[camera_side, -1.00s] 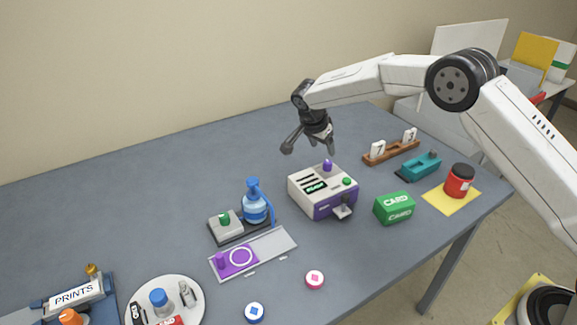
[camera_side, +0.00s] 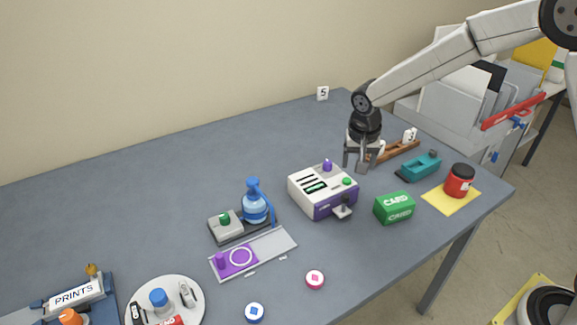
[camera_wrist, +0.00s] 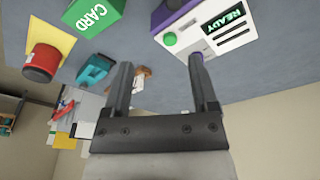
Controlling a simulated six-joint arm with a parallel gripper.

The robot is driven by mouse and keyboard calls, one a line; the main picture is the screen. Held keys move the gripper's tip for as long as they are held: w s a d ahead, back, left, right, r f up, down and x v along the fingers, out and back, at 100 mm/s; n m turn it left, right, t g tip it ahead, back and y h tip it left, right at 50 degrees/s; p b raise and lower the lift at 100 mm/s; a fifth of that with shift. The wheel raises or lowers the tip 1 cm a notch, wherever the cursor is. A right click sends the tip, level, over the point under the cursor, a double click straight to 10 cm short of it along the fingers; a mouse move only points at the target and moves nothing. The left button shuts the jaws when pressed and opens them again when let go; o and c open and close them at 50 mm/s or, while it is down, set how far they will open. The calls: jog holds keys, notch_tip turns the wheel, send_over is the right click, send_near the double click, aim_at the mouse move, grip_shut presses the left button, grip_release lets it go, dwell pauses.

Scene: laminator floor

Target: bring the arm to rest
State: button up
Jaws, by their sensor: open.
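My gripper (camera_side: 357,165) is open, its two fingers pointing down just behind and right of the white and purple laminator (camera_side: 323,190). In the side view it overlaps the left part of the brown wooden rack (camera_side: 398,151), so I cannot tell how far apart they are. In the wrist view my gripper (camera_wrist: 162,75) shows both fingers spread with nothing between them. The laminator (camera_wrist: 228,42) fills the top right there, its panel reading READY. The green card box (camera_wrist: 95,15) and the teal tool (camera_wrist: 93,72) are to the left.
The green card box (camera_side: 394,208), teal tool (camera_side: 419,167) and red jar (camera_side: 459,181) stand near the right edge. A blue bottle (camera_side: 255,203) stands left of the laminator. A small white 5 tile (camera_side: 323,93) lies at the back edge. The back left of the table is clear.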

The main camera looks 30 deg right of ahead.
jog(key=s+n+t+y, duration=0.1)
jog(key=s+n, duration=0.6)
jog(key=s, duration=1.2)
jog(key=shift+d+f+y, duration=0.2)
jog(key=shift+f+y, duration=0.1)
jog(key=shift+f, duration=0.05)
